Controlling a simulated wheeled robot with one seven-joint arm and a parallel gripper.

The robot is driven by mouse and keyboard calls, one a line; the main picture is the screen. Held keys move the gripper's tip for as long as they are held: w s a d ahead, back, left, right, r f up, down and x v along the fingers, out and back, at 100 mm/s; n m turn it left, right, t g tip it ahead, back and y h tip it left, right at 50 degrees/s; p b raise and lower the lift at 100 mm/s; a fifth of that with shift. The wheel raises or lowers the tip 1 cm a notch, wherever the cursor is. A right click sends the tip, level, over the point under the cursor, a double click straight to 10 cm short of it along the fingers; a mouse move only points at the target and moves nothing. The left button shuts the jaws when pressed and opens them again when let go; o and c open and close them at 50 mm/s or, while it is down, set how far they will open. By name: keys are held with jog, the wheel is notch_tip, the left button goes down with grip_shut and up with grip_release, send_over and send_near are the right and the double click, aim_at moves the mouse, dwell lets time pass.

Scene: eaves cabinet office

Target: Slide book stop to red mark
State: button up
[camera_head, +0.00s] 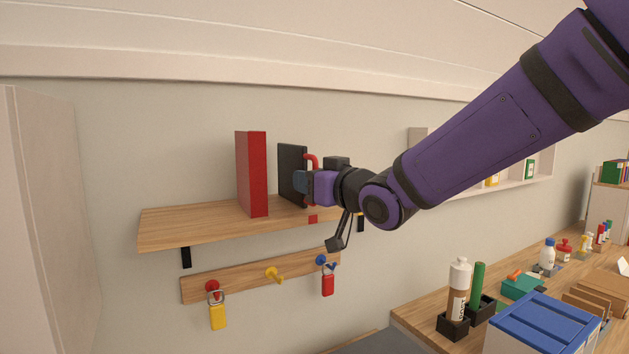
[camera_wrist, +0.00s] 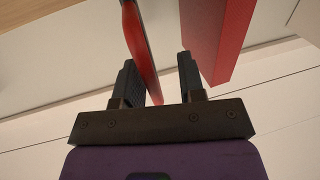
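The black book stop (camera_head: 291,172) stands upright on the wooden shelf, with a red curved handle (camera_head: 312,160) on its right side. The red mark (camera_head: 313,219) is a small square on the shelf's front edge, below my gripper. In the wrist view, the red part of the book stop (camera_wrist: 141,50) reaches between my two fingers (camera_wrist: 158,80), close to the left one. A gap shows to the right finger, so the gripper is open. Contact cannot be told.
A tall red book (camera_head: 252,173) stands left of the book stop, with a gap between; it is also in the wrist view (camera_wrist: 215,40). The shelf (camera_head: 180,226) is bare at its left. A key rail (camera_head: 245,281) hangs below. A desk (camera_head: 415,325) holds bottles and boxes.

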jog(key=shift+d, duration=0.15)
jog(key=v, duration=1)
jog(key=shift+s+d, duration=0.15)
jog(key=shift+s, duration=0.1)
jog(key=s+d+f+m+h, duration=0.25)
jog(key=d+h, duration=0.25)
jog(key=d, duration=0.5)
jog(key=s+d+f+m+h, duration=0.1)
jog(key=s+d+m+h, duration=0.15)
jog(key=d+h, duration=0.55)
jog(key=s+d+f+m+g, duration=0.2)
jog(key=s+d, duration=0.3)
jog(key=s, duration=0.3)
jog(key=s+d+f+m+g, duration=0.2)
jog(key=s+d+g, duration=0.3)
jog(key=s, duration=0.3)
jog(key=shift+s+d+f, duration=0.25)
jog(key=shift+d+f, duration=0.05)
jog(key=shift+f, duration=0.6)
